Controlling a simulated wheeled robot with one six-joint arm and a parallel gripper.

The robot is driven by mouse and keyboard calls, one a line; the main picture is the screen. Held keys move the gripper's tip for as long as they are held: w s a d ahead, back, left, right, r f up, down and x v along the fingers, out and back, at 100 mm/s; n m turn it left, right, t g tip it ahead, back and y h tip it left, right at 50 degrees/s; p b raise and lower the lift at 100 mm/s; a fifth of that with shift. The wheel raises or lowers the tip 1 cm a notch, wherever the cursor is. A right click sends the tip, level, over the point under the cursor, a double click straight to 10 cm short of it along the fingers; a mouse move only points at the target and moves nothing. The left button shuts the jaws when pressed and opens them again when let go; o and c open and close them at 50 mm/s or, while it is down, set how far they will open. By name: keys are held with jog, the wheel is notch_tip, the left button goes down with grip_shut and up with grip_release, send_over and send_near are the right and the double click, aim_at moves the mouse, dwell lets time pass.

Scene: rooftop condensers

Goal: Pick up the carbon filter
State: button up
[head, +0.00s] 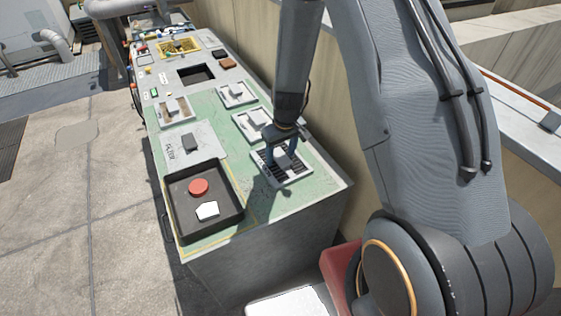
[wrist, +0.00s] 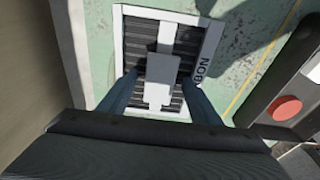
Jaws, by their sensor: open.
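The carbon filter (head: 266,168) is a dark slatted panel in a white frame on the green worktop, near its right front corner. In the wrist view the carbon filter (wrist: 137,45) carries a pale grey upright handle, and dark lettering partly shows on the frame's right edge. My gripper (head: 283,156) is directly over the filter in the head view and hides part of it. In the wrist view my gripper (wrist: 160,82) is open, one blue finger on each side of the handle. Gaps show beside the handle; I cannot tell how low the fingertips are.
A black tray (head: 178,228) with a red round knob (head: 198,186) and a white piece (head: 207,210) is at the front left. Other framed blocks (head: 253,125) stand behind the filter. A beige wall (head: 345,130) runs along the right side.

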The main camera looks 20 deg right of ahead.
jog(key=c, duration=1.3)
